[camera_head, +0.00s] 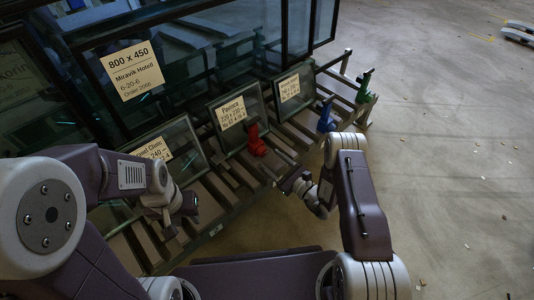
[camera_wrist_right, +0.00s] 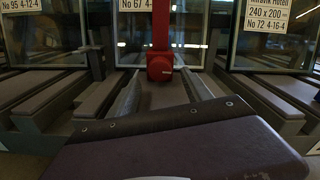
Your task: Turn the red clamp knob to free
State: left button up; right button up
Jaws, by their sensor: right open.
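The red clamp (camera_head: 256,141) stands on the slatted rack at the lower right corner of the middle small glass pane (camera_head: 242,115). In the right wrist view its knob (camera_wrist_right: 160,68) is near the upper middle, below an upright red bar. My right gripper (camera_head: 292,184) is open, to the right of and nearer than the red clamp, apart from it. My left gripper (camera_head: 176,212) is over the near end of the rack, away from the red clamp; its fingers are too small and dark to read.
A blue clamp (camera_head: 326,116) and a green clamp (camera_head: 364,86) stand further along the rack. A labelled pane (camera_head: 293,90) leans behind the blue one. Large glass panes rise behind. The concrete floor (camera_head: 455,150) at the right is mostly clear.

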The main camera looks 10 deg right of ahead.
pick_arm(q)
notch_tip(320, 180, up, 4)
jog(key=shift+f+p, duration=0.1)
jog(key=shift+p, duration=1.15)
pick_arm(e)
jog(key=v, duration=0.5)
jog(key=shift+s+d, duration=0.25)
jog(key=shift+s, duration=0.1)
jog(key=shift+r, duration=0.1)
